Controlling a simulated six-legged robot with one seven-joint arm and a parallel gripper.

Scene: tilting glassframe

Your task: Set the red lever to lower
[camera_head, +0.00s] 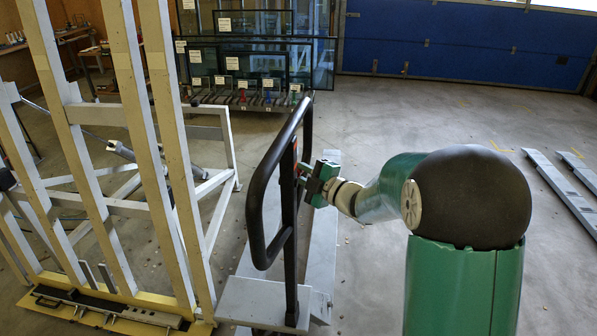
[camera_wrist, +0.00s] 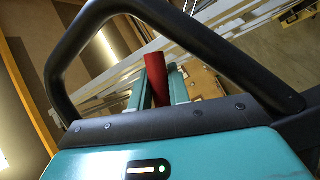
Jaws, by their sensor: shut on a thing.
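The red lever (camera_wrist: 157,77) shows in the wrist view as a red rod standing between the two teal fingers of my gripper (camera_wrist: 160,88). The fingers are shut on it. In the head view my gripper (camera_head: 304,174) reaches from the right to the upright post behind the black handrail (camera_head: 258,195). Only a small trace of red shows beside the fingers there; most of the lever is hidden by the gripper and the post. The lever's exact angle cannot be told.
A white and wooden glass frame (camera_head: 125,150) stands to the left. Glass panes (camera_head: 250,65) stand at the back. The floor to the right is mostly open, with grey rails (camera_head: 565,185) at the far right.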

